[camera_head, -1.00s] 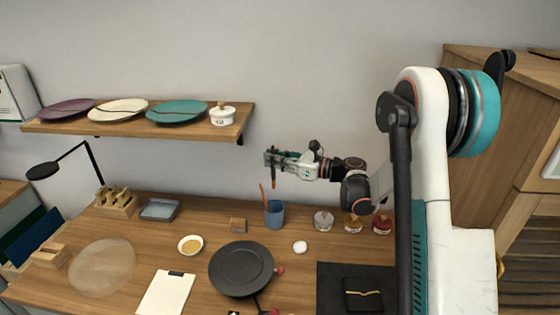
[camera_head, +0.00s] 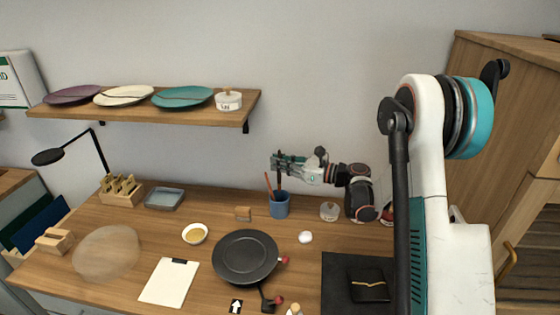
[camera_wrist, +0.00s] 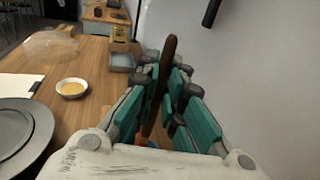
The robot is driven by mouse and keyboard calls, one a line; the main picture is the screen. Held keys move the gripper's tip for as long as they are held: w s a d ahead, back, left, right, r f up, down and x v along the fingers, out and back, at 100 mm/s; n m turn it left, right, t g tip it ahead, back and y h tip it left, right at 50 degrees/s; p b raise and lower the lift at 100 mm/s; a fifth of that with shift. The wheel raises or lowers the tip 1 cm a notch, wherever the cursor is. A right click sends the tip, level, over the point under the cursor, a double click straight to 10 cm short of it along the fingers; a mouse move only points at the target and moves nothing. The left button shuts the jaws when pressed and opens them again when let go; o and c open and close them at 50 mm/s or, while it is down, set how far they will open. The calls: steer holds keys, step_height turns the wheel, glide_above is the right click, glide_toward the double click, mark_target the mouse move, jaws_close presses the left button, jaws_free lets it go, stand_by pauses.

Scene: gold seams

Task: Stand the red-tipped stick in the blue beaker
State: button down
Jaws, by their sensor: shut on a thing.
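The blue beaker (camera_head: 280,209) stands upright near the back of the desk. A reddish-brown stick (camera_head: 268,183) leans in it, out over the left of its rim. My gripper (camera_head: 279,160) is above the beaker, shut on a dark brown stick. In the wrist view this stick (camera_wrist: 159,85) stands between the teal finger pads. In the head view it hangs roughly upright, its lower end at the beaker's mouth. I cannot tell how far inside it is, and its red tip does not show clearly. A bit of blue shows below the fingers in the wrist view.
A glass jar (camera_head: 329,211) stands right of the beaker, close under my arm. A small wooden block (camera_head: 243,213) is left of it. A black pan (camera_head: 245,257) and a white stone-like piece (camera_head: 305,237) lie in front. The shelf (camera_head: 150,121) is up left.

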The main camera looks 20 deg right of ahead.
mark_target(280, 186)
steer(key=shift+f+b, duration=2.7)
steer(key=shift+f, duration=0.65)
steer(key=c, duration=1.6)
jaws_free()
steer(key=shift+c, duration=0.2)
steer(key=shift+r, duration=0.15)
step_height(280, 186, up, 10)
